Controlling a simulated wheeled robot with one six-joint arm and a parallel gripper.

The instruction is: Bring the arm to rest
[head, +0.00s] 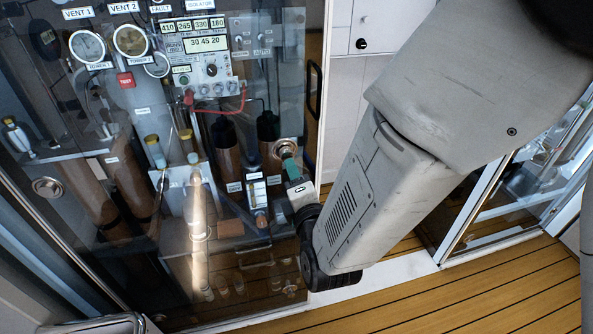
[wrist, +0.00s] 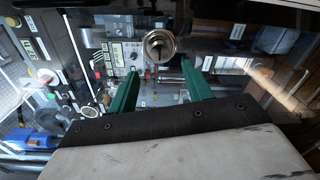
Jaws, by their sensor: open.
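My grey arm (head: 415,125) reaches down from the upper right in the head view. My gripper (head: 287,155) is at its far end, in front of the glass-fronted panel cabinet. In the wrist view, my gripper's two green fingers (wrist: 160,85) stand wide apart with nothing between them. A round metal knob (wrist: 159,45) lies just beyond the fingertips in that view. In the head view the knob (head: 285,146) is at the fingertips, partly covered by them. I cannot tell whether they touch.
The glass cabinet (head: 60,200) holds gauges, a control panel (head: 205,50) with lit readouts and several brown cylinders. A second glass-doored cabinet (head: 500,200) is at the right. The plank floor (head: 460,300) is clear in front.

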